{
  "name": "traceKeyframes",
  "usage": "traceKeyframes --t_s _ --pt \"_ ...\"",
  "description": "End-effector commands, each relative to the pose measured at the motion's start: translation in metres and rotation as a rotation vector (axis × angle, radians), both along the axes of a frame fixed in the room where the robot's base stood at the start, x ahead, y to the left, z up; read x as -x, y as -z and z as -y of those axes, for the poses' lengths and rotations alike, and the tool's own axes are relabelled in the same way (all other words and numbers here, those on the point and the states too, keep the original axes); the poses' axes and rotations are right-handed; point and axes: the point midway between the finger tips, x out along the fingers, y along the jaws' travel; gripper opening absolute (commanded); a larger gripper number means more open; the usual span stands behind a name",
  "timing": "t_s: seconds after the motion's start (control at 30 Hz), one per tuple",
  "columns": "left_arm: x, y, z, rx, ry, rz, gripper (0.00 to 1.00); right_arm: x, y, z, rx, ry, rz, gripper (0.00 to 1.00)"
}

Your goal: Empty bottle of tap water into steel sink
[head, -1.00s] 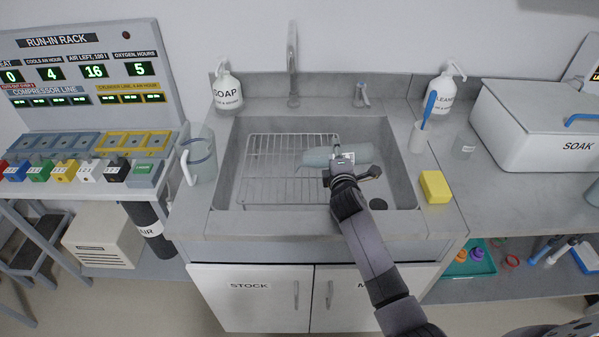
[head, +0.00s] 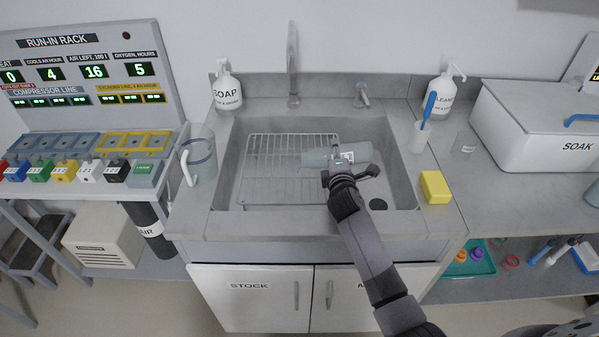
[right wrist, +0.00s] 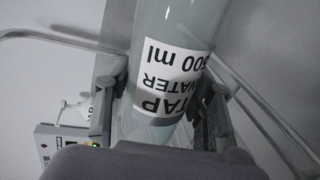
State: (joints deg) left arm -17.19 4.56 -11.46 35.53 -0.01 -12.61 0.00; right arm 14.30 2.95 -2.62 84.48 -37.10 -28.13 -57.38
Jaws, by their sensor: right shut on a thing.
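The tap water bottle (head: 315,159) is pale, translucent and lies nearly level over the steel sink (head: 228,182). My right gripper (head: 342,162) is shut around its labelled middle, above the basin. In the right wrist view the bottle (right wrist: 180,28) sits between the two fingers of this gripper (right wrist: 160,115), its "TAP WATER 500 ml" label upside down. I cannot tell how much water is inside, and no stream shows. My left gripper is not in view.
A wire rack (head: 268,180) covers the left of the basin, with a dark drain (head: 378,204) at right. The faucet (head: 293,65) and soap bottle (head: 227,92) stand behind. A clear jug (head: 203,160) stands left; a yellow sponge (head: 435,187) lies right.

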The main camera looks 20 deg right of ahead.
Motion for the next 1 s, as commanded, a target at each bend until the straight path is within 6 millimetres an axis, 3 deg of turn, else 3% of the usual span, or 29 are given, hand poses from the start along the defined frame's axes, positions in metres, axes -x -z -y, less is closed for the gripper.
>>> traceKeyframes --t_s 1.0 --pt "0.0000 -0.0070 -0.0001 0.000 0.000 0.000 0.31 -0.0010 -0.0081 -0.0035 0.083 0.000 -0.020 0.09"
